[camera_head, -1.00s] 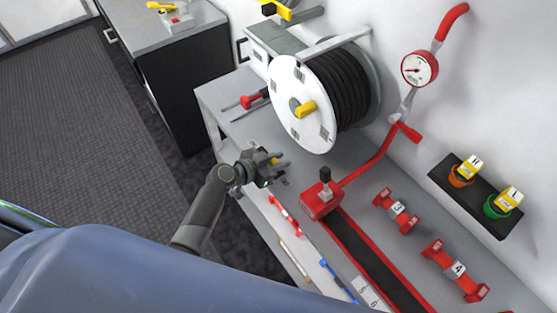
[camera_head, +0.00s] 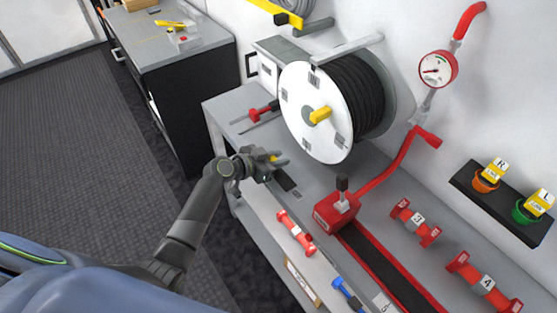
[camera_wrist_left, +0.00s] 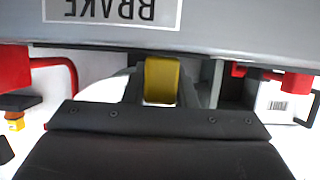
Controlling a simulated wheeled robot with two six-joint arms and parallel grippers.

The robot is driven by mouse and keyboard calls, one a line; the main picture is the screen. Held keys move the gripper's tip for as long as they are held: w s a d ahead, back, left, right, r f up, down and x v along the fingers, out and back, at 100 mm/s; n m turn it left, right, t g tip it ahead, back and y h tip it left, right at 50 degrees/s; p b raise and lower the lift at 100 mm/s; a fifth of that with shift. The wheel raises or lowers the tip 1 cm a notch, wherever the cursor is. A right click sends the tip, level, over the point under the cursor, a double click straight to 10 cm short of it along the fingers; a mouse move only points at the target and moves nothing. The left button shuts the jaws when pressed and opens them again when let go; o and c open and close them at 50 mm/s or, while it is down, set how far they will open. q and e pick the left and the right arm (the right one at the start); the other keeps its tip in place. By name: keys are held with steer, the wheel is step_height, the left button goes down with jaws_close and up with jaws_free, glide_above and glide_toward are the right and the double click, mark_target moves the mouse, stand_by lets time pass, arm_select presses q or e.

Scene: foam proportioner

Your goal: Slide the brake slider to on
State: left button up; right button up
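The brake slider has a yellow knob (camera_head: 273,158) on the front left part of the grey bench, with a dark strip (camera_head: 285,180) beside it. In the left wrist view the yellow knob (camera_wrist_left: 161,80) sits between my finger pads, and they appear to touch both its sides. A BRAKE label (camera_wrist_left: 112,10) is upside down on a grey face above it. My left gripper (camera_head: 268,163) is shut on the knob and partly hides it. The slider's end marks are not readable. My right gripper is not in view.
A hose reel (camera_head: 305,100) with a yellow hub handle stands close behind my gripper. A red box with a black lever (camera_head: 338,208) is to the right. Red (camera_head: 296,232) and blue (camera_head: 347,292) pieces are along the front. A dark cabinet (camera_head: 185,90) stands at the left.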

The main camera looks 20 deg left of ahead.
arm_select(q)
steer(key=o, duration=0.4)
steer(key=shift+w+a, duration=0.15)
steer(key=shift+a, duration=0.15)
steer(key=shift+s+a+r, duration=0.1)
steer(key=shift+s, duration=0.25)
steer(key=shift+b+v, duration=1.6)
steer(key=shift+v, duration=6.75)
steer(key=shift+w+a, duration=0.1)
